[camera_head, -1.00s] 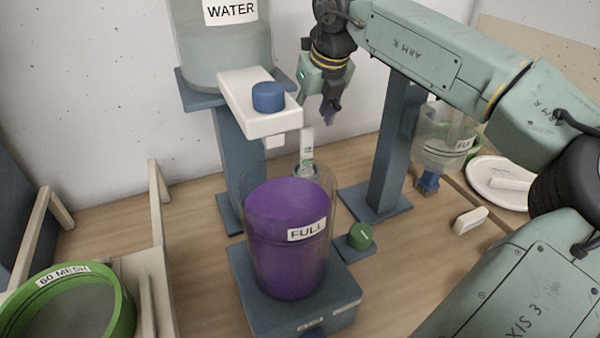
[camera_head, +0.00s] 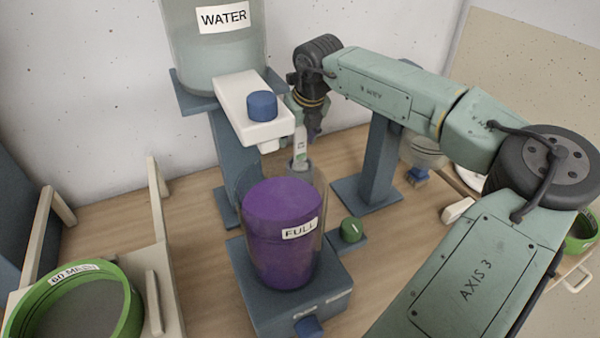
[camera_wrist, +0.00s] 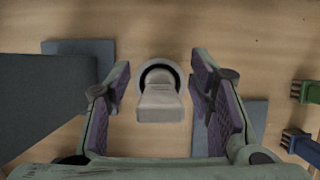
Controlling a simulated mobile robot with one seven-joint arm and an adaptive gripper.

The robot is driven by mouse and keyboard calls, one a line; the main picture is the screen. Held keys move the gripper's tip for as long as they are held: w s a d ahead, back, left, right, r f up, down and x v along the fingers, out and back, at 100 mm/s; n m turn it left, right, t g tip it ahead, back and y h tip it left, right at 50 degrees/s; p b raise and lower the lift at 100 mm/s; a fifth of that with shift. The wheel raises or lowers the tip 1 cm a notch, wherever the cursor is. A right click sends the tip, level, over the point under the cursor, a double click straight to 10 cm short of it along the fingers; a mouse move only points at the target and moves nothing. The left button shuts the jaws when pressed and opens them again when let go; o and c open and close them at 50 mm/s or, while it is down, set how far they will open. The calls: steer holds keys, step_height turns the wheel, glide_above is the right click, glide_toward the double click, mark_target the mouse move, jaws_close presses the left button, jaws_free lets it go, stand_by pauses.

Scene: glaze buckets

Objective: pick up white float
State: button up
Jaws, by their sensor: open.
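The white float (camera_head: 301,150) is a slim upright piece with a small label, standing in a clear jar behind the purple bucket. In the wrist view the float (camera_wrist: 158,103) shows from above as a pale flat tab, with a dark-rimmed round opening around its far end.
A clear bucket of purple glaze (camera_head: 283,225) marked FULL stands in front. The white tap block (camera_head: 252,105) with a blue knob juts out at left, under the water tank (camera_head: 212,60). A blue post (camera_head: 380,165) stands at right. A green-rimmed sieve (camera_head: 75,300) is front left.

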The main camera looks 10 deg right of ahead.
steer(key=shift+c, duration=0.4)
jaws_close()
stand_by(0.4)
